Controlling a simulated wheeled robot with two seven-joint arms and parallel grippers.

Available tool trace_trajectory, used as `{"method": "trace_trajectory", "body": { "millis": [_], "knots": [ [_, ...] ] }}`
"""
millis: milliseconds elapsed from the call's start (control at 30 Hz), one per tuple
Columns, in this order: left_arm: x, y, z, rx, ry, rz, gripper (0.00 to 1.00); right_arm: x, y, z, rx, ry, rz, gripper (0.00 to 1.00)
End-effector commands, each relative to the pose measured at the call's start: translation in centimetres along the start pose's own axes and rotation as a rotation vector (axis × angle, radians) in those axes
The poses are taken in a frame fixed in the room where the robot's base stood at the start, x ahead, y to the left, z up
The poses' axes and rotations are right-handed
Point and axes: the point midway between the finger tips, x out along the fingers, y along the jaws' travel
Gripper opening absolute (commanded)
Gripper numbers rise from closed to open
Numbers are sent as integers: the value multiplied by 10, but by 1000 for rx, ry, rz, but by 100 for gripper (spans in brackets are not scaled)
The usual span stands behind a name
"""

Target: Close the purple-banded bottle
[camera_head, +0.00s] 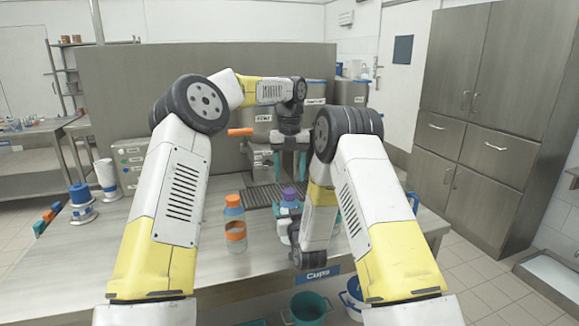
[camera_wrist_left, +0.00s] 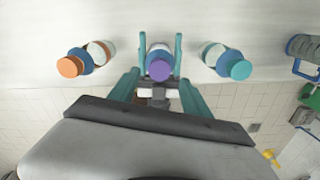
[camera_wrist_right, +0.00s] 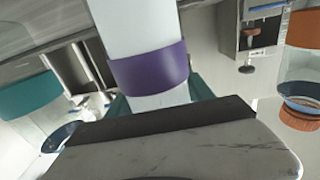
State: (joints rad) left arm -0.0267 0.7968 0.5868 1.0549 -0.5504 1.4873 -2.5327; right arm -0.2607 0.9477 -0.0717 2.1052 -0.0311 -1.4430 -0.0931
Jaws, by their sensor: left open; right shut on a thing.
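The purple-banded bottle (camera_wrist_right: 150,70) is upright in my right gripper (camera_wrist_right: 160,100), whose teal fingers are shut on its sides. Its purple cap (camera_head: 289,192) sits at the top, above a blue neck. From above, the cap shows in the left wrist view (camera_wrist_left: 159,68). I cannot tell whether it is screwed tight. My left gripper (camera_head: 290,174) is open and empty, pointing down just above the cap, apart from it. Its fingers show spread in the left wrist view (camera_wrist_left: 160,90). My right wrist hides much of the bottle in the head view.
An orange-capped bottle (camera_head: 235,225) stands close on the left of the held one. A teal-capped bottle (camera_wrist_left: 225,62) stands on its other side. Metal dispensers (camera_head: 262,120) and a dark drain grate (camera_head: 262,190) are behind.

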Motion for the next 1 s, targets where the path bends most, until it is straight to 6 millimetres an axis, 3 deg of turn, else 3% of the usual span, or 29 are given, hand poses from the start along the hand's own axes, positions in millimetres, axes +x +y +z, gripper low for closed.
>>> {"method": "trace_trajectory", "body": {
  "millis": [1000],
  "knots": [
    [-22,0,-2,-2301,-1,-5,56,0,0,0,0,1,0,0]
  ]
}}
